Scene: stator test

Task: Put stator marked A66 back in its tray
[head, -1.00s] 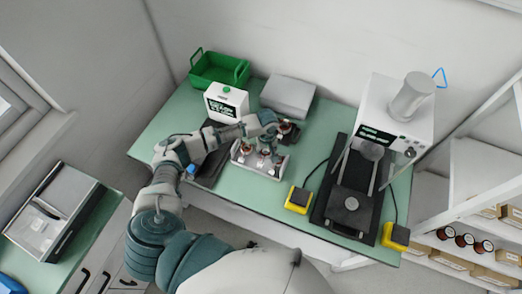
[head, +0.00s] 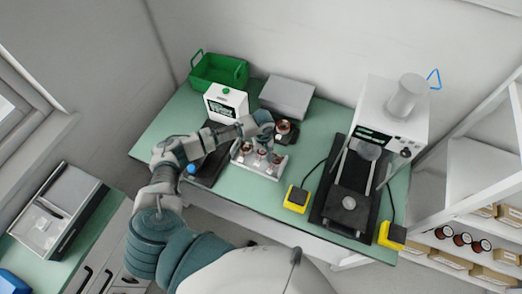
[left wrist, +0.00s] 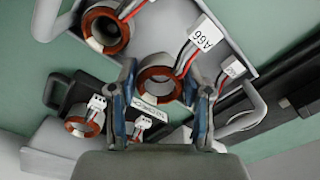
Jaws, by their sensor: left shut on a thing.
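The stator marked A66 (left wrist: 158,85) is a copper-wound ring with red and grey leads. Its white A66 tag (left wrist: 204,35) faces up in the left wrist view. My left gripper (left wrist: 163,108) is shut on it, one finger on each side. In the head view my left gripper (head: 263,144) is over the light grey tray (head: 240,159), hiding part of it. The stator overlaps the tray in the wrist view; whether it touches the tray floor I cannot tell. Another stator (left wrist: 106,30) sits in the tray. My right gripper is not in view.
A further stator (head: 283,128) rests on a dark fixture just behind the tray. A white box (head: 226,103), green crate (head: 219,73) and grey box (head: 288,97) stand at the back. A test machine (head: 389,130) and yellow-based switches (head: 297,199) are to the right.

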